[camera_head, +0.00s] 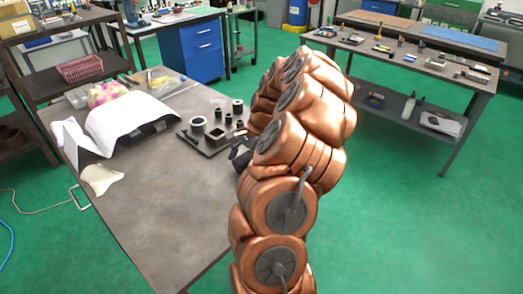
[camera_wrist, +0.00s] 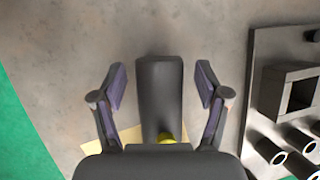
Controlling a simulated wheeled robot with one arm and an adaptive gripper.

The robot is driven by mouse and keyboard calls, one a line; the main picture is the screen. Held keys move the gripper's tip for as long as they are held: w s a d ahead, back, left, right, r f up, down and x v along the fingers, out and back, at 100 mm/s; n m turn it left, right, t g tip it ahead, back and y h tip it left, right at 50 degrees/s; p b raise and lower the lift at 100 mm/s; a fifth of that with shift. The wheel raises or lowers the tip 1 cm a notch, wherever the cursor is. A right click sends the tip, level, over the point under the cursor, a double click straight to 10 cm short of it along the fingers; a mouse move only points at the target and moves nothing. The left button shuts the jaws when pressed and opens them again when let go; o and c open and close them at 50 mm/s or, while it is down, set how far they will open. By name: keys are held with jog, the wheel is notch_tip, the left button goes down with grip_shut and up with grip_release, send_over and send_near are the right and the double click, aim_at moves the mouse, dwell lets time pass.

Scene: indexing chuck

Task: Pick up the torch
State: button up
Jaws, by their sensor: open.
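A dark grey, long object that looks like the torch (camera_wrist: 160,95) lies on the table in the wrist view, its length running up the picture. A small yellow part shows at its lower end, where my gripper's body covers the rest. My gripper (camera_wrist: 162,83) is open, with one finger to the left and one to the right of the torch, and a visible gap on each side. In the head view my gripper (camera_head: 241,151) is a small dark shape partly behind my arm, beside the fixture plate. I cannot make out the torch there.
A dark fixture plate (camera_head: 203,141) with several cylinders and a square block stands close by; in the wrist view it (camera_wrist: 257,85) is right of my gripper. A tan sheet (camera_wrist: 95,146) lies near the torch. The table's front (camera_head: 150,225) is bare.

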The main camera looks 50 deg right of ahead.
jog(key=c, duration=1.1)
